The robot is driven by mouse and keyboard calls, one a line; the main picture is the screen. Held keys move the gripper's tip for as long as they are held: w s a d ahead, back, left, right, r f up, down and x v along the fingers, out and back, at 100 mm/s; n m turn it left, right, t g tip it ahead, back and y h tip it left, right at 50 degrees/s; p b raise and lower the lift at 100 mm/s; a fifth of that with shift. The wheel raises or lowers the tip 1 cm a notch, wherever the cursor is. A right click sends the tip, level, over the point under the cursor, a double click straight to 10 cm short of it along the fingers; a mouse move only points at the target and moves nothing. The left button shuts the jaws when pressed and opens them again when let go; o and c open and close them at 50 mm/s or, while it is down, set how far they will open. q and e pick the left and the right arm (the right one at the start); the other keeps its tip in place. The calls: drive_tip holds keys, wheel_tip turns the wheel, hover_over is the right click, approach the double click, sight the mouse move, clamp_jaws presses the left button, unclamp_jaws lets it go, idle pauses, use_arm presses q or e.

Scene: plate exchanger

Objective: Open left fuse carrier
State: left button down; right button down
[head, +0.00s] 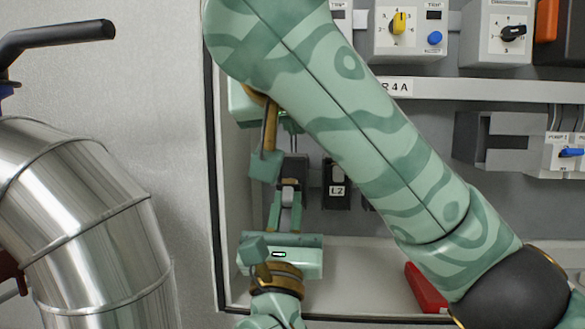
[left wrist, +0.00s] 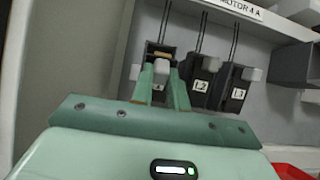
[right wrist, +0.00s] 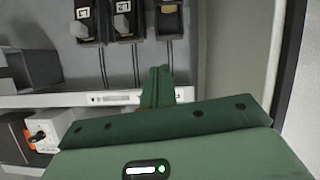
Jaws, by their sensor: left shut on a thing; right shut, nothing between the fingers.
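The left fuse carrier (head: 293,168) is a dark block at the left end of a row in the cabinet. My left gripper (head: 287,196) reaches up from below, shut on the carrier's front part. In the left wrist view its fingers (left wrist: 162,80) stand on both sides of a light grey piece of the carrier (left wrist: 162,66), and a brownish part shows above it. The carrier's exact tilt is hard to tell. The right wrist view shows the carrier (right wrist: 169,22) beyond my right gripper (right wrist: 158,75), which is shut and empty above the row, near the label rail. My right arm partly hides that gripper in the head view.
Carriers L2 (head: 336,186) and L3 (left wrist: 235,97) stand close to the right. A cabinet wall (head: 222,200) is close on the left. A rail (head: 480,90), switch boxes (head: 410,30) and a red object (head: 425,288) are nearby. A metal pipe (head: 90,220) bends outside the cabinet.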

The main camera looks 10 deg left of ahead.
drive_tip(key=m, duration=0.1)
hover_over(293, 185)
drive_tip(key=w, duration=0.3)
wheel_tip(293, 185, down, 4)
drive_tip(key=shift+f, duration=0.25)
drive_tip(key=shift+s+f, duration=1.2)
drive_tip(key=shift+s, duration=0.05)
drive_tip(key=shift+s+f, duration=0.2)
drive_tip(key=shift+s, duration=0.05)
